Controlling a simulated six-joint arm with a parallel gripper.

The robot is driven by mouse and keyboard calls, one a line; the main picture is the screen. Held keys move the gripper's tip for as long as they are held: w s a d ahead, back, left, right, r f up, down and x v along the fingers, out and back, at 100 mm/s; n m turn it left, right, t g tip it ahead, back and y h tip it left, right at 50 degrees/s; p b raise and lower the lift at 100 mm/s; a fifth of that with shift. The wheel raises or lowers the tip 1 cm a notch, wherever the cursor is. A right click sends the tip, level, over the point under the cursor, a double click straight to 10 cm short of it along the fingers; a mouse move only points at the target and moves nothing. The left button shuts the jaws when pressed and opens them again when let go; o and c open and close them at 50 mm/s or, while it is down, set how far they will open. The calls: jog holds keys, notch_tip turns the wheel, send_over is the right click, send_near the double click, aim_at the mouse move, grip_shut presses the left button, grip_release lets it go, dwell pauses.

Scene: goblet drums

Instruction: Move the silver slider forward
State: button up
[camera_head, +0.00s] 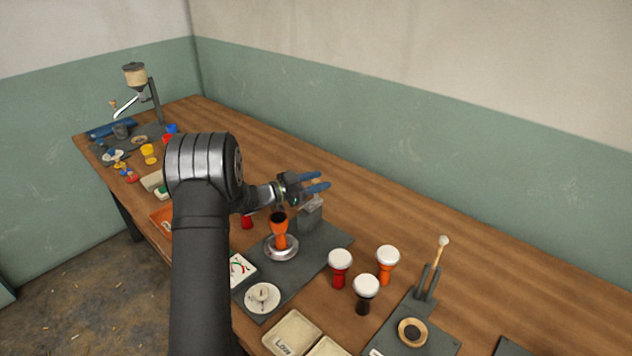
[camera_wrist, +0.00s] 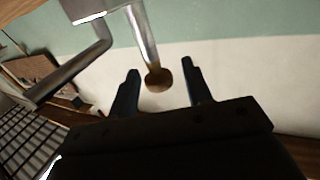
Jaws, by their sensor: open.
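A silver-grey block (camera_head: 311,212), which looks like the slider, stands on the dark mat behind an orange goblet drum (camera_head: 280,232). My gripper (camera_head: 319,183) is just above the block in the picture, its blue fingers pointing right. It is open and empty. In the wrist view, a silver rod (camera_wrist: 143,38) with a brown round end (camera_wrist: 158,79) shows between the two fingers (camera_wrist: 160,80), apart from both. I cannot tell whether this rod belongs to the block. The block's lower part is partly hidden.
The orange drum sits on a silver round base (camera_head: 281,252). Three white-topped drums, one of them red (camera_head: 340,268), stand to the right. A mallet in a stand (camera_head: 440,252) is farther right. The table's back strip (camera_head: 400,200) is clear up to the wall.

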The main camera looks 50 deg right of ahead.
grip_shut()
jog(key=shift+a, duration=2.45)
jog(key=shift+f, duration=0.1)
grip_release()
jog(key=v, duration=1.7)
jog(key=shift+a, duration=0.25)
jog(key=shift+w, duration=0.15)
